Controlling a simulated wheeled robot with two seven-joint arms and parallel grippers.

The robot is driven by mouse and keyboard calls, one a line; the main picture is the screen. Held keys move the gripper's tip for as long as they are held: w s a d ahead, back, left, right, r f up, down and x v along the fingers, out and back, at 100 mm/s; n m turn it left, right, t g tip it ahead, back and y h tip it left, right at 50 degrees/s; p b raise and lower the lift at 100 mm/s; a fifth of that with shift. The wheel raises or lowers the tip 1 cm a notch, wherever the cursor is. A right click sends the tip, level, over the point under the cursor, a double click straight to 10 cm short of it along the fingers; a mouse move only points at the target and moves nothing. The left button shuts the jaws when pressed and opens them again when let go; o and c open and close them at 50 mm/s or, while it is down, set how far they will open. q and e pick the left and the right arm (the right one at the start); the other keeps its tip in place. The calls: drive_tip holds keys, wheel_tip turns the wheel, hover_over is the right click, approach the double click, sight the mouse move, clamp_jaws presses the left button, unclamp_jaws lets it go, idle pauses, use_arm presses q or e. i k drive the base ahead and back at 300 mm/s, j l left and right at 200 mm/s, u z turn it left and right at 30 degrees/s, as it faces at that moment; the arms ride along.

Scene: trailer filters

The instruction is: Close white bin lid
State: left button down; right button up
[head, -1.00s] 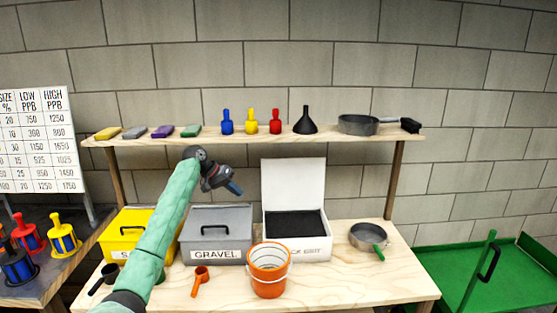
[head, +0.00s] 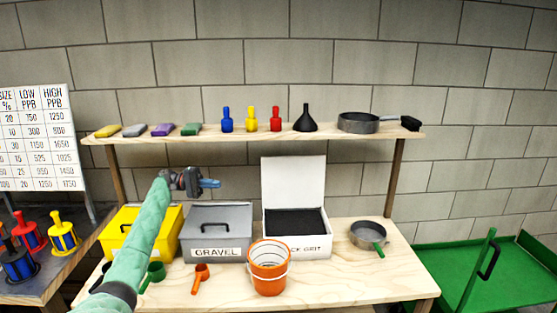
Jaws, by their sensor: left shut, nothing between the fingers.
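The white bin (head: 312,247) stands on the lower bench surface, with dark grit inside and a label partly hidden by the orange bucket. Its white lid (head: 294,180) stands open, upright at the back of the bin. My left gripper (head: 214,183) is shut and empty. It is in the air above the grey gravel bin, left of the open lid and apart from it, with its fingers pointing right. My right gripper is not in view.
The orange bucket (head: 269,270) stands in front of the white bin. The grey gravel bin (head: 217,238) and yellow bin (head: 130,226) are shut, to the left. A shelf (head: 330,135) with bottles, a funnel and a pan runs above. A pan (head: 366,235) lies to the right.

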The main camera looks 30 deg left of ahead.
sight(288, 182)
drive_tip(key=i, duration=1)
